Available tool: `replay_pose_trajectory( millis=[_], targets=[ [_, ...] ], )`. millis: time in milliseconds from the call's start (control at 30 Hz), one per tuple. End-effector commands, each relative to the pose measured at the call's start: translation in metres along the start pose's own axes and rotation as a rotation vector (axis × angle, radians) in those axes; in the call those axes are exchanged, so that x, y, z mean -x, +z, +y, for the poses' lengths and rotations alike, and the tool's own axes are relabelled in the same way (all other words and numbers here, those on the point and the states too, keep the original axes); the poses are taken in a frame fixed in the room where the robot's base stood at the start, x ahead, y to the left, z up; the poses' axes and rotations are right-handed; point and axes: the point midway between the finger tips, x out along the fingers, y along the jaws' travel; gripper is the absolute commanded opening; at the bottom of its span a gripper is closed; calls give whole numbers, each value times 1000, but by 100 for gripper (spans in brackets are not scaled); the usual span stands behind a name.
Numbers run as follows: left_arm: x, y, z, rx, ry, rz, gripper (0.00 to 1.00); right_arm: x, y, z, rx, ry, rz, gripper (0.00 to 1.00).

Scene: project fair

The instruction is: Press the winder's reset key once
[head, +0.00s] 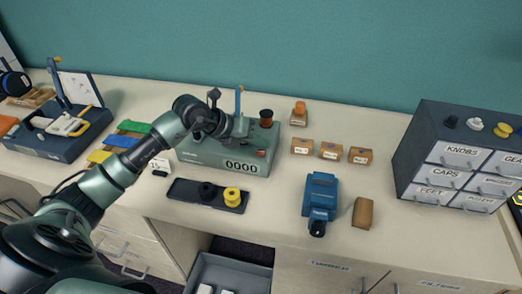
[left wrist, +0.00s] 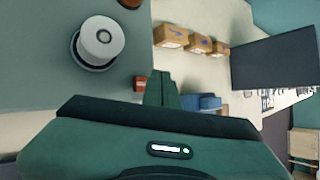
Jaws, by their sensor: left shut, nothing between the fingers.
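The winder (head: 223,158) is a grey-green box on the bench, and its front counter (head: 242,167) reads 0000. A small red key (head: 261,154) sits at the right of its front, above the counter; it also shows as a small red block in the left wrist view (left wrist: 139,83). My left gripper (head: 242,127) is over the winder's top, shut and empty. In the left wrist view its fingers (left wrist: 164,88) are together, just right of the red key in the picture; I cannot tell whether they touch it. My arm hides part of the winder's top. My right gripper is not in view.
A white knob (left wrist: 100,40) and a dark-and-orange spool (head: 266,117) stand on the winder. A dark tray (head: 178,190) with black and yellow spools lies in front. Small boxes (head: 331,151), a blue device (head: 319,200) and a drawer cabinet (head: 425,165) stand to the right.

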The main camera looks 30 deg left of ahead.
Motion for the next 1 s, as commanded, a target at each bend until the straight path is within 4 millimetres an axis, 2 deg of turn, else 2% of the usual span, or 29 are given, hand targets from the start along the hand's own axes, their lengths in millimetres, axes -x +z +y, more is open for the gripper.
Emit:
replay_pose_trajectory(
  millis=[400,1000],
  targets=[
    [31,22,-22,-1,0,0,0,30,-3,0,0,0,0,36],
    [31,23,-23,0,0,0,0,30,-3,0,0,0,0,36]
  ],
)
